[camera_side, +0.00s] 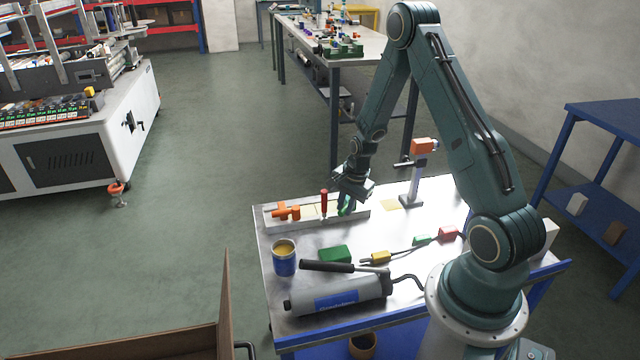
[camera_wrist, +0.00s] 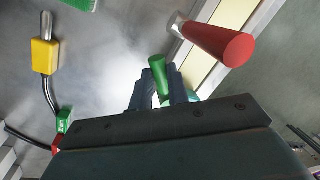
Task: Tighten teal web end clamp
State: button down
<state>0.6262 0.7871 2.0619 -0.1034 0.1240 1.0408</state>
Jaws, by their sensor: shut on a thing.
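The teal web end clamp (camera_side: 344,208) is at the right part of a pale metal rail (camera_side: 270,219) on the bench. Its green-teal handle shows in the wrist view (camera_wrist: 157,68). My gripper (camera_side: 347,199) points down over the rail and is shut on this handle; in the wrist view the fingers (camera_wrist: 162,88) stand on both sides of it. The fingers hide the lower part of the clamp, and I cannot tell how tight it is. A red-handled clamp (camera_side: 324,200) stands just left of it, and shows large in the wrist view (camera_wrist: 220,44).
An orange clamp (camera_side: 287,212) is at the rail's left end. A blue can (camera_side: 284,260), a green block (camera_side: 335,254), a grey cylinder tool (camera_side: 338,295) and a cable with a yellow connector (camera_side: 380,257) lie nearer. An orange-topped stand (camera_side: 412,180) is right of my gripper.

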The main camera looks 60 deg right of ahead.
jog(key=shift+w+m, duration=0.2)
jog(key=shift+m, duration=0.3)
jog(key=c, duration=1.3)
grip_release()
jog(key=shift+c, duration=0.2)
notch_tip(320, 180, up, 14)
jog(key=s, duration=0.2)
jog(key=shift+s+a+f, duration=0.15)
jog(key=shift+s+f, duration=0.1)
jog(key=shift+s, duration=0.1)
jog(key=shift+r, duration=0.1)
